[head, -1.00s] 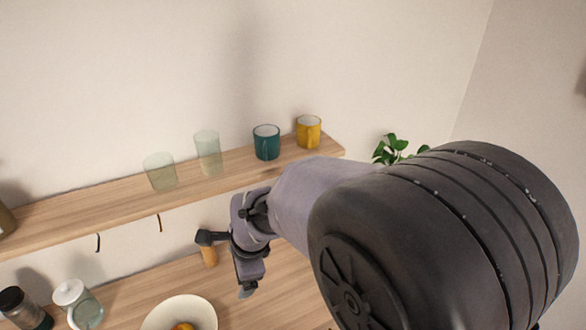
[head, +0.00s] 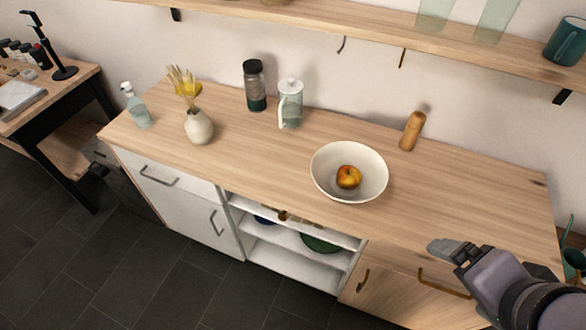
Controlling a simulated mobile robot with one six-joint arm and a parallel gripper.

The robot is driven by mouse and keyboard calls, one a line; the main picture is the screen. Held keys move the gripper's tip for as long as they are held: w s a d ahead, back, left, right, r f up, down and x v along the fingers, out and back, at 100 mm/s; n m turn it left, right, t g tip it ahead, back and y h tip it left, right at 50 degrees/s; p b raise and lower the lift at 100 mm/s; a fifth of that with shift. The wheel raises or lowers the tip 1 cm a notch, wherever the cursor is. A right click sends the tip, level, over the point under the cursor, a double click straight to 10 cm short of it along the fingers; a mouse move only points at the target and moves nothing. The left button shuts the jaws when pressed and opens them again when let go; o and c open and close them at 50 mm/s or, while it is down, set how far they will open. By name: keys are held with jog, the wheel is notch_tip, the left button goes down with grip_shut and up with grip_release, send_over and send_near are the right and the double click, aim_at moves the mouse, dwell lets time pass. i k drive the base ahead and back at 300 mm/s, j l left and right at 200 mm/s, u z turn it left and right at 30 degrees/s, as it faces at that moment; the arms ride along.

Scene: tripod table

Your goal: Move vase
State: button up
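A white round vase (head: 199,127) with dried stems and yellow flowers stands upright on the left part of the wooden counter (head: 250,150). My gripper (head: 452,250) is at the lower right, over the counter's front edge, far from the vase. Nothing shows in its fingers, and from this angle I cannot tell whether they are apart.
A soap bottle (head: 136,106) stands left of the vase. A dark-lidded jar (head: 255,86) and a glass pitcher (head: 290,104) stand behind it to the right. A white bowl (head: 330,185) with an apple and a wooden mill (head: 412,131) stand further right. A wall shelf (head: 450,42) hangs above.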

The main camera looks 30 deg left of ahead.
aim_at(199, 128)
jog(key=u, duration=2.05)
